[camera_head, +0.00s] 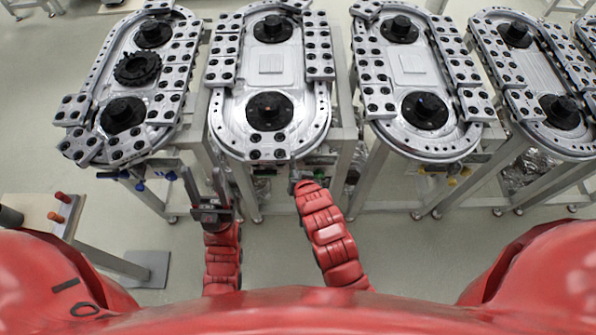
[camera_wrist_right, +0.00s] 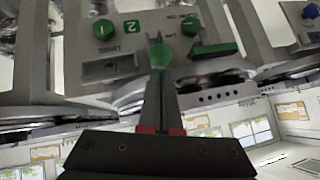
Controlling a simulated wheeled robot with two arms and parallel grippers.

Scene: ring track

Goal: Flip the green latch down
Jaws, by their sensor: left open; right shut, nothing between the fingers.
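My right gripper (camera_head: 296,178) is at the front of the second table from the left, below its ring track (camera_head: 283,135). In the right wrist view its shut fingers (camera_wrist_right: 160,78) hold nothing and point at a grey control panel (camera_wrist_right: 145,62). A green rounded piece (camera_wrist_right: 162,56) shows right at the fingertips; I cannot tell if they touch it. A green bar (camera_wrist_right: 213,48) sits on the panel to its right. I cannot tell which of these two is the latch. My left gripper (camera_head: 206,188) is open and empty, left of the right one.
The panel also has green knobs marked 1 (camera_wrist_right: 103,29) and 2 (camera_wrist_right: 131,29), and another green knob (camera_wrist_right: 190,26). More ring-track tables stand on both sides, one with blue controls (camera_head: 140,185), one with yellow (camera_head: 453,181).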

